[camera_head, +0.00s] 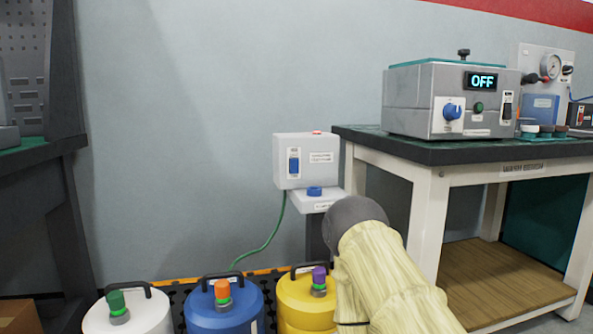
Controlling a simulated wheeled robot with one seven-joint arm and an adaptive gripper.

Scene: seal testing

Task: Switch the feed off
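A pale grey box (308,161) with a blue rocker switch (294,161) on its front stands against the wall at the centre. Its label is too small to read, so I cannot tell for sure that it is the feed. A small red part (317,132) sits on its top. Below it is a shelf with a blue knob (315,191). A green hose (267,243) runs down from the box. My arm, in a cream sleeve with a dark rounded end, rises at the lower right, just right of the shelf and in front of it. My gripper's fingers do not show.
White (147,317), blue (246,313) and yellow (297,308) canisters with coloured caps stand in front. A workbench (390,155) at right bears a grey machine (420,97) whose display reads OFF. A dark shelving unit (62,190) stands at left. The wall between is clear.

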